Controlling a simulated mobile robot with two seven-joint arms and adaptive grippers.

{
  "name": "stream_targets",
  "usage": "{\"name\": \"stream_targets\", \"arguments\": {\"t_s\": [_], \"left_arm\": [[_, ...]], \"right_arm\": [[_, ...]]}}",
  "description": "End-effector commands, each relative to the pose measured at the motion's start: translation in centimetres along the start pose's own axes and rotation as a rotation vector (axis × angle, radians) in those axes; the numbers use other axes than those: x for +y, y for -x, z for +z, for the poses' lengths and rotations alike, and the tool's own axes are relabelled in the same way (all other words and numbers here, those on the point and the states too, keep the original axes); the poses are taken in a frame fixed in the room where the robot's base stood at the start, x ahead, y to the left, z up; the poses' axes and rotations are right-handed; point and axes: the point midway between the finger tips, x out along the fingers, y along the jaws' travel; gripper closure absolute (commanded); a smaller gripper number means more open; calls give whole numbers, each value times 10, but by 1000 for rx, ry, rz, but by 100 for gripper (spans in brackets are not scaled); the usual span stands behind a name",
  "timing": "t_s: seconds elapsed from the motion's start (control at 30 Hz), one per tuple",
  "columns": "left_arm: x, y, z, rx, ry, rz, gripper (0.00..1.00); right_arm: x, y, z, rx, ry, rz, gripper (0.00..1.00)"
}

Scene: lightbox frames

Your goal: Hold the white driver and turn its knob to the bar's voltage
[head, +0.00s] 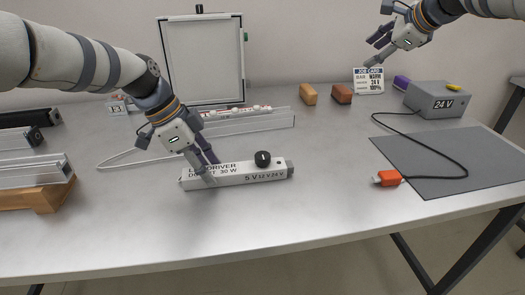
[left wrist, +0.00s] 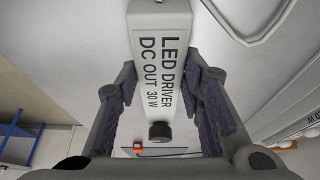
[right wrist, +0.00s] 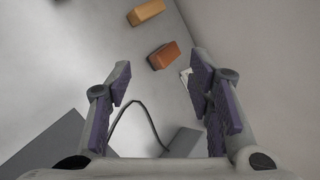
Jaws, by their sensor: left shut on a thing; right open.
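The white driver (head: 226,176) lies flat on the table, printed "LED DRIVER DC OUT 30 W". Its black knob (head: 262,159) stands near the right end, above the marks 5 V, 12 V and 24 V. Where the knob points is too small to tell. My left gripper (head: 207,170) is shut on the driver's left part; the left wrist view shows the driver (left wrist: 161,60) between its fingers. My right gripper (head: 372,54) is open and empty, raised at the back right. The job card (head: 369,81) at the back reads "WARM 24 V 100%".
A grey supply box (head: 438,100) marked 24 V has a black cable to an orange connector (head: 388,178) by a grey mat (head: 450,160). Orange (head: 308,94) and brown (head: 341,93) blocks, a framed panel (head: 203,60) and a rail (head: 250,122) stand behind. The front table is clear.

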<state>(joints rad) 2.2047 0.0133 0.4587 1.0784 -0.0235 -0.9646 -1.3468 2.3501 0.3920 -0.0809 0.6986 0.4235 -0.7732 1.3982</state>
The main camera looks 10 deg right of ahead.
Motion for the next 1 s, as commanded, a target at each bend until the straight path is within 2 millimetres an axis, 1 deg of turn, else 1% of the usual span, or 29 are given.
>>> {"name": "stream_targets", "arguments": {"t_s": [0.03,0.07,0.1,0.13,0.17,0.2,0.3,0.33,0.4,0.5,0.57,0.67,0.8,0.9,1.0], "left_arm": [[0,-1,1,-1,1,1,100],[0,-1,1,-1,1,1,100],[0,-1,1,-1,1,1,100],[0,-1,1,-1,1,1,100],[0,-1,1,-1,1,1,100],[0,-1,1,-1,1,1,100],[0,-1,1,-1,1,1,100],[0,-1,1,-1,1,1,100],[0,-1,1,-1,1,1,100],[0,-1,1,-1,1,1,100],[0,-1,1,-1,1,1,100],[0,-1,0,0,1,1,100],[0,-1,0,-1,1,1,100],[0,-1,0,-1,1,1,100],[0,-1,0,-1,1,1,100]], "right_arm": [[32,-8,50,-25,150,116,53],[54,-10,76,-36,244,192,53],[86,-11,108,-48,373,294,53],[109,-9,128,-52,469,368,53],[132,-7,146,-54,562,442,53],[162,-1,166,-52,682,535,53],[222,17,197,-31,934,737,53],[236,22,203,-22,993,785,53],[258,33,211,-3,1095,870,53],[273,39,213,14,1159,930,53],[280,35,209,16,1166,940,53],[294,21,198,15,1166,941,53],[316,-3,181,15,1163,940,53],[330,-18,171,14,1163,938,53],[339,-28,164,15,1162,936,53]]}}
